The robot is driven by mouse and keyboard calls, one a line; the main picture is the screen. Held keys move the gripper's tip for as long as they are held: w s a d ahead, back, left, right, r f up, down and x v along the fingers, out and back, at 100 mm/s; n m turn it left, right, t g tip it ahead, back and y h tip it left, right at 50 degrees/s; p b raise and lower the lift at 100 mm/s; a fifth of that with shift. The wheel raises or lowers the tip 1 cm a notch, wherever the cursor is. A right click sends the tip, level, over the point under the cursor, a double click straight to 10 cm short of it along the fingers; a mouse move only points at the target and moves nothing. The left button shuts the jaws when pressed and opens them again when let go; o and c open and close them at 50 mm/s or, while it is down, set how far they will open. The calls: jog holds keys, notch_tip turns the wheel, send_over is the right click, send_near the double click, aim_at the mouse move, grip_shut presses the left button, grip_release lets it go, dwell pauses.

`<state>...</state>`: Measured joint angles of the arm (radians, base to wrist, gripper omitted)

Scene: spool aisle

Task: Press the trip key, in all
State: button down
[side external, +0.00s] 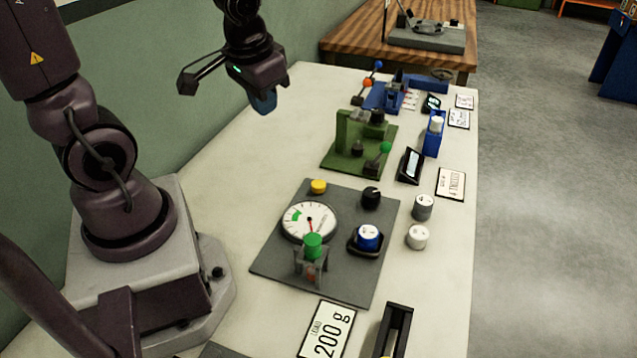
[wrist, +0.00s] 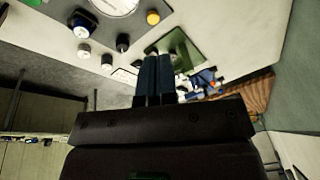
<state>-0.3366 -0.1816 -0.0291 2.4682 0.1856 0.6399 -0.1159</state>
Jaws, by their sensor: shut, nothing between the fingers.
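No label that I can read marks which of these is the trip key. My gripper (side external: 263,103) is shut and empty, high above the bench, behind and left of the green fixture, well apart from the panel. In the wrist view its shut fingers (wrist: 157,60) show, with the yellow button (wrist: 153,18) beyond them.
A green fixture (side external: 345,135) with a green-balled lever and a blue fixture (side external: 380,97) stand farther along the bench. Two loose cylinders (side external: 423,207) (side external: 417,237) sit right of the panel. A "200 g" card (side external: 326,331) and a black holder (side external: 396,325) lie in front.

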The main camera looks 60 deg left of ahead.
jog(key=w+a+f+n, duration=0.2)
jog(key=w+a+f, duration=0.1)
jog(key=a+f, duration=0.3)
jog(key=n+t+h, duration=0.3)
jog(key=t, duration=0.4)
send_over(317, 182)
notch_tip(317, 182, down, 5)
jog(key=shift+f, duration=0.2)
jog(key=shift+f, duration=0.1)
jog(key=shift+y, duration=0.3)
jog(key=shift+f, duration=4.35)
jog(key=shift+f, duration=0.4)
